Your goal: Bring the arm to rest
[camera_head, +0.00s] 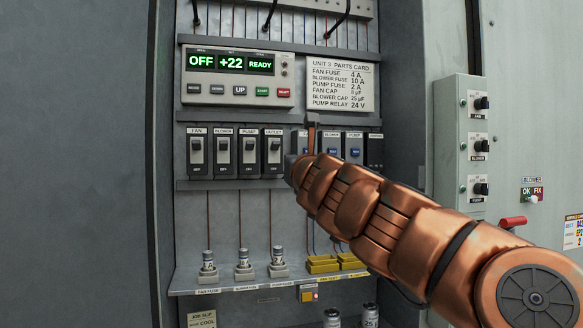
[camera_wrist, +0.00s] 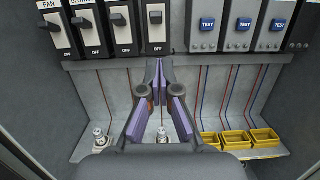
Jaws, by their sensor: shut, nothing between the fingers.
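My copper-coloured arm reaches in from the lower right in the head view, up to the open electrical cabinet. My gripper (camera_wrist: 159,66) shows in the wrist view with its purple-padded fingers meeting at the tips, shut and empty. The tips appear in front of the area just below the breaker row; whether they touch anything is unclear.
The cabinet holds a display panel (camera_head: 238,77) reading OFF, +22, READY, a parts card (camera_head: 340,84), a row of breakers (camera_head: 236,153), fuses (camera_head: 243,261) on a lower shelf and yellow holders (camera_head: 322,264). A knob box (camera_head: 462,150) stands right. Cabinet walls lie close on both sides.

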